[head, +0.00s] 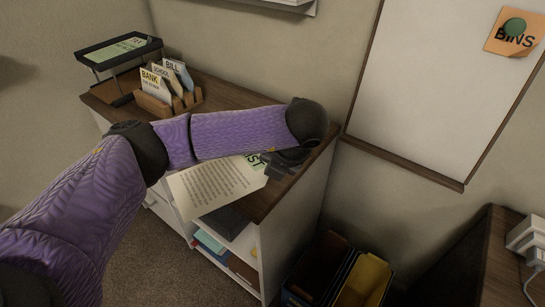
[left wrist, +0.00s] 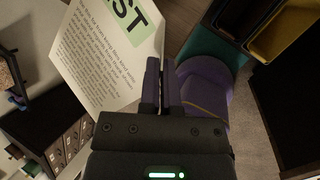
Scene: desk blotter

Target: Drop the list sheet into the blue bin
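The list sheet (head: 215,187) is a cream page with a green "LIST" header. It hangs tilted from my left gripper (head: 283,160), beyond the front edge of the cabinet top. In the left wrist view the sheet (left wrist: 108,55) lies beside the nearly closed fingers (left wrist: 161,85), its edge reaching them; the exact grip point is hidden. Bins stand on the floor to the right of the cabinet: a dark red-brown one (head: 322,262) and a yellow one (head: 366,280). A teal-blue surface (left wrist: 232,50) shows beside them in the left wrist view; I cannot tell whether it is the blue bin. My right gripper is out of view.
The wooden cabinet top (head: 225,97) holds a letter sorter (head: 155,103) and a black tray (head: 118,50). Folders lie on its open shelves (head: 210,240). A whiteboard (head: 440,85) with an orange "BINS" note (head: 510,40) hangs above. A dark desk (head: 500,260) stands right.

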